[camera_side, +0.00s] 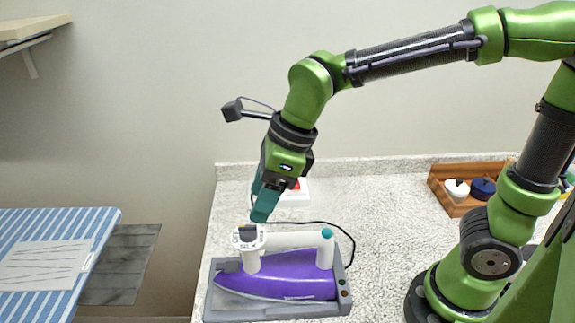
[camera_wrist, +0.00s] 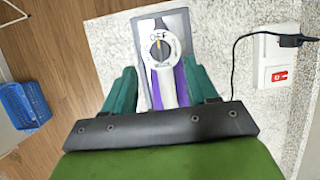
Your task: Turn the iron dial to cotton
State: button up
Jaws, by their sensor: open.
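The purple iron (camera_side: 278,274) with a white handle lies on a grey stand (camera_side: 214,306) on the counter. Its white dial with a dark knob (camera_side: 248,234) tops the left end of the handle. In the wrist view the dial (camera_wrist: 161,47) shows the word OFF at its top, with the knob's yellow mark pointing up toward it; other lettering is too small to read. My gripper (camera_side: 262,207) is just above the dial in the side view. In the wrist view its teal fingers (camera_wrist: 158,85) are open and empty, on either side of the iron's handle, with the dial ahead of them.
A white socket box with a red switch (camera_wrist: 281,75) stands on the counter, with the black cord plugged in. A wooden tray (camera_side: 451,204) with small containers is at the back right. A striped ironing board (camera_side: 92,232) stands at left. A blue basket (camera_wrist: 27,105) is on the floor.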

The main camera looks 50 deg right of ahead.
aim_at(248, 226)
jog(key=x, duration=0.6)
jog(key=shift+f, duration=0.15)
jog(key=shift+c, duration=0.2)
jog(key=c, duration=1)
jog(key=shift+w, duration=0.1)
